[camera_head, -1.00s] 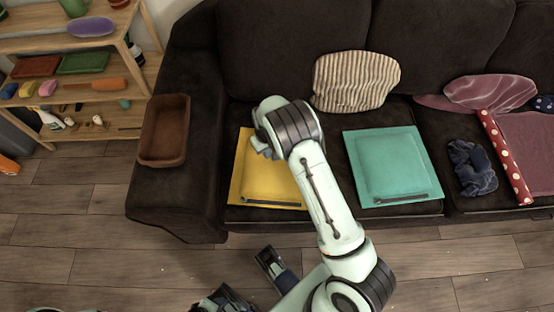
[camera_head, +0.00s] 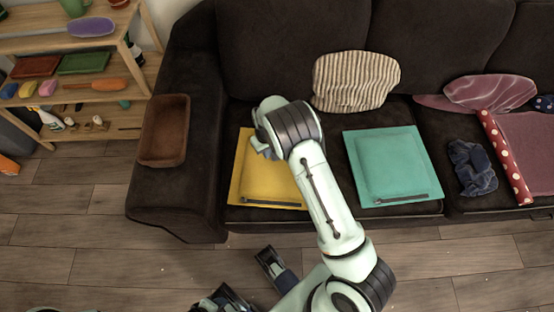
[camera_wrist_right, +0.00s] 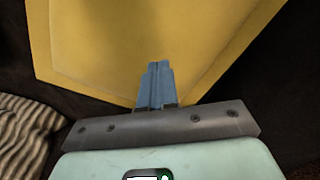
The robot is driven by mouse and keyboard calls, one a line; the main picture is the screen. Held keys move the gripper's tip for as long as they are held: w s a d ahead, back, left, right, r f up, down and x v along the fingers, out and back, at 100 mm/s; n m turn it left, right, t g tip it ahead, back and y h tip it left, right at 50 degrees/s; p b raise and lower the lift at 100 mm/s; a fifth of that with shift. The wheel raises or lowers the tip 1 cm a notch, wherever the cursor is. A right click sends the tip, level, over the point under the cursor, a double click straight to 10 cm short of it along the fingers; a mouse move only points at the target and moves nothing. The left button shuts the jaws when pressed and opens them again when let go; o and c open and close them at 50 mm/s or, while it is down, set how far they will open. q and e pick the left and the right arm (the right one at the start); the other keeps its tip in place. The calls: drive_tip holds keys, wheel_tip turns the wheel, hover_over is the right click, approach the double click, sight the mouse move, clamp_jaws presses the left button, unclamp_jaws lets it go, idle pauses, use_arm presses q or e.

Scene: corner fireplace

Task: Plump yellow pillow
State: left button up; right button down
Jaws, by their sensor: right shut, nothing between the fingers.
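The yellow pillow (camera_head: 258,178) is a flat, square-edged cushion with a raised middle, lying on the left seat of the sofa. My right arm covers its upper right part in the head view. My right gripper (camera_head: 263,152) is over the pillow's upper part. In the right wrist view its two blue-grey fingers (camera_wrist_right: 157,72) are shut together with nothing between them, in front of the yellow pillow (camera_wrist_right: 150,40). I cannot tell whether the fingertips touch the cloth. Dark parts at the bottom of the head view seem to be mine; the left gripper's state is unclear.
On the dark sofa (camera_head: 290,40) are a teal cushion (camera_head: 390,165), a striped pillow (camera_head: 356,80), a crumpled blue cloth (camera_head: 472,168) and a red dotted roll (camera_head: 506,155). A brown tray (camera_head: 163,130) sits on the armrest. A wooden shelf (camera_head: 110,70) stands left. Floor in front is mostly open.

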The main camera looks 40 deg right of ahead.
idle(0.3)
drive_tip(key=shift+f+b, duration=1.15)
drive_tip(key=shift+f, duration=0.5)
drive_tip(key=shift+s+d+r+p, duration=0.85)
drive_tip(key=shift+s+d+r, duration=0.15)
drive_tip(key=shift+r, duration=0.1)
drive_tip(key=shift+s+d+r+p, duration=0.25)
drive_tip(key=shift+s+r+p, duration=0.05)
drive_tip(key=shift+r, duration=0.05)
drive_tip(key=shift+f, duration=0.15)
drive_tip(key=shift+f+b, duration=1)
drive_tip(key=shift+f, duration=0.3)
drive_tip(key=shift+r, duration=0.1)
